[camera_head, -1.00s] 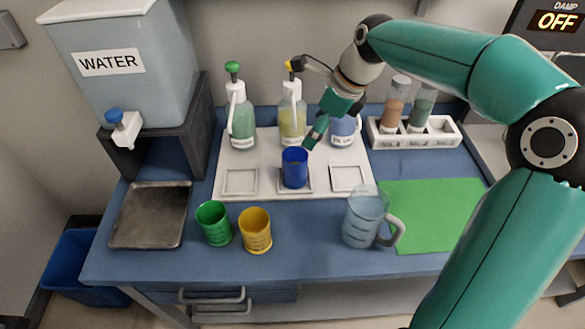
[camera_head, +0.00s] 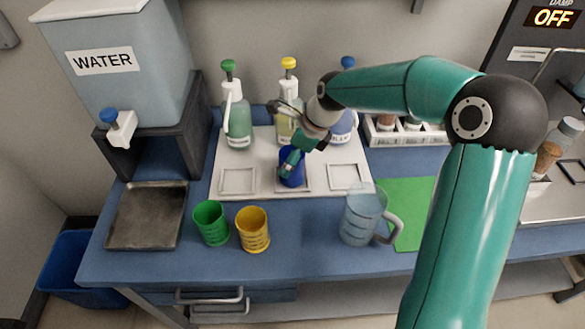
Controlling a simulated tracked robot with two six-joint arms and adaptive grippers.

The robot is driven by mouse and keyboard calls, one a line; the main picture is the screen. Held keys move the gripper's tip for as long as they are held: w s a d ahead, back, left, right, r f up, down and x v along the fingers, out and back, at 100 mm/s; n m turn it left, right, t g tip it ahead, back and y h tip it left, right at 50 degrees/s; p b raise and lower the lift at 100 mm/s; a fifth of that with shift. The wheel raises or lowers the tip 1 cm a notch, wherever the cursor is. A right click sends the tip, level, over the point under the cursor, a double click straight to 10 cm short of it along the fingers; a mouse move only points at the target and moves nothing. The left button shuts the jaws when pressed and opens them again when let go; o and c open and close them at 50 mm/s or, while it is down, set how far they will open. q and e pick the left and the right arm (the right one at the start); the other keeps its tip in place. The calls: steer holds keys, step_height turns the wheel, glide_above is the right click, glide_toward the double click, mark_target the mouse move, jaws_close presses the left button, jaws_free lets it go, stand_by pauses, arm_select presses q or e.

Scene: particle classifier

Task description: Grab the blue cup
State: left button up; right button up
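The blue cup (camera_head: 293,179) stands upright on the middle square of the white dispenser tray (camera_head: 225,160). My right gripper (camera_head: 288,168) is at the cup, its green fingers over the cup's left and front side and covering part of the rim. One finger shows against the cup's front left. I cannot tell whether the fingers touch the cup or how far apart they are. My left gripper is not in view.
A green cup (camera_head: 211,223) and a yellow cup (camera_head: 253,230) stand in front of the tray. A clear pitcher (camera_head: 360,217) stands at the front right. Pump bottles, such as the green-topped one (camera_head: 237,120), line the back. A metal tray (camera_head: 147,215) lies left.

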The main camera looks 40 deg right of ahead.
steer(key=c, duration=1.5)
steer(key=shift+r, duration=0.25)
